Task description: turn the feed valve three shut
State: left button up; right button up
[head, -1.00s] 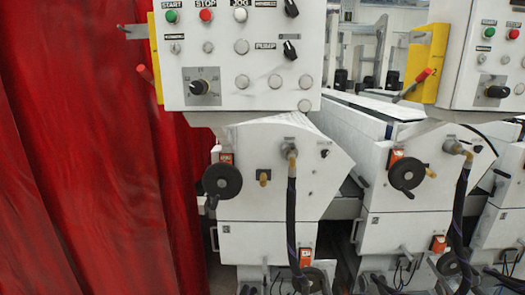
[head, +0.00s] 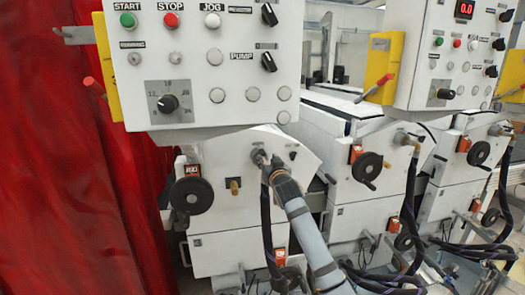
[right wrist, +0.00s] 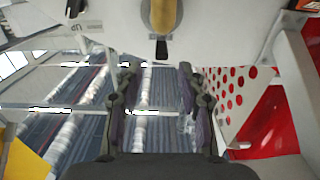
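No label in view reads as feed valve three, so I cannot tell which fitting it is. The near white coater unit (head: 230,245) carries a black handwheel (head: 191,195), a small brass fitting (head: 234,186) and a hose fitting (head: 258,157) with a dark hose. My right gripper (head: 268,168) is at the hose fitting; contact cannot be told. In the right wrist view its two fingers (right wrist: 158,95) stand apart with nothing between them. A brass cylinder (right wrist: 162,14) with a black end lies beyond the fingertips there. My left gripper is not in view.
A control panel (head: 215,110) with buttons and knobs overhangs the near unit. A second panel (head: 470,80) shows 0.0. More units with handwheels (head: 368,167) stand to the right, with dark hoses (head: 408,200) hanging. A red curtain (head: 60,160) fills the left.

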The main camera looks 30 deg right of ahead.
aim_at(264, 155)
jog(key=p+x, duration=0.1)
jog(key=x, duration=0.4)
jog(key=shift+w+a+r+p, duration=0.1)
jog(key=shift+w+a+p, duration=0.1)
jog(key=shift+p, duration=0.2)
jog(key=shift+w+d, duration=0.3)
jog(key=shift+w, duration=0.2)
grip_shut()
